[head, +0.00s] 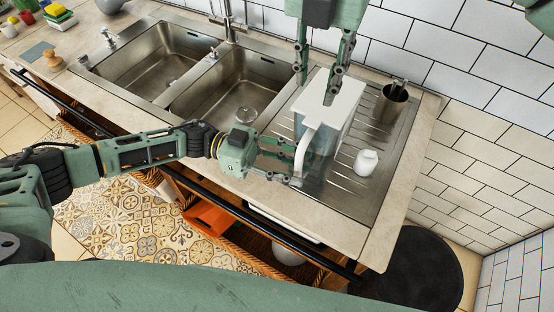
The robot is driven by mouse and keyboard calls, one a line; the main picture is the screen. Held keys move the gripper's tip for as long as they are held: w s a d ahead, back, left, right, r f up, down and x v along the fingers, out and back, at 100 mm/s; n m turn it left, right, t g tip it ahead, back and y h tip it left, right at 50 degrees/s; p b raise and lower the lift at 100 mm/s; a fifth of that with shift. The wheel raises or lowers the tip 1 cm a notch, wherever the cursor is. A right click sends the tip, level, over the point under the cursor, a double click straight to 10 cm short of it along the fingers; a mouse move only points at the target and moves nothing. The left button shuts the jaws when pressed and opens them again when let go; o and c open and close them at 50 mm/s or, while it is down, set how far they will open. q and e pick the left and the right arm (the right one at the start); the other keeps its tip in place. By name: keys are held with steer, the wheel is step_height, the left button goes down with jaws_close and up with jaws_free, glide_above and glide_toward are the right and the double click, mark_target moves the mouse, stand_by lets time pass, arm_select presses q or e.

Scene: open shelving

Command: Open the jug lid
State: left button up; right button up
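The jug (318,154) stands on the steel drainboard right of the sinks. It has a see-through body, a white lid (335,93) on top and a white handle (301,152) on its near left side. The lid looks closed. My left gripper (294,163) is at the handle from the left, its fingers apart on either side of it; contact is unclear. My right gripper (319,92) points down from above at the lid. Its fingers are spread and empty, and the right finger overlaps the lid in the view.
A small white pot (366,162) stands right of the jug, and a metal utensil cup (389,104) stands behind it. Two sink basins (228,100) lie to the left, with a faucet (231,25) behind. The tiled wall (440,60) closes off the back.

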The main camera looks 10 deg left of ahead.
arm_select(q)
steer(key=shift+d, duration=0.55)
jaws_close()
stand_by(0.5)
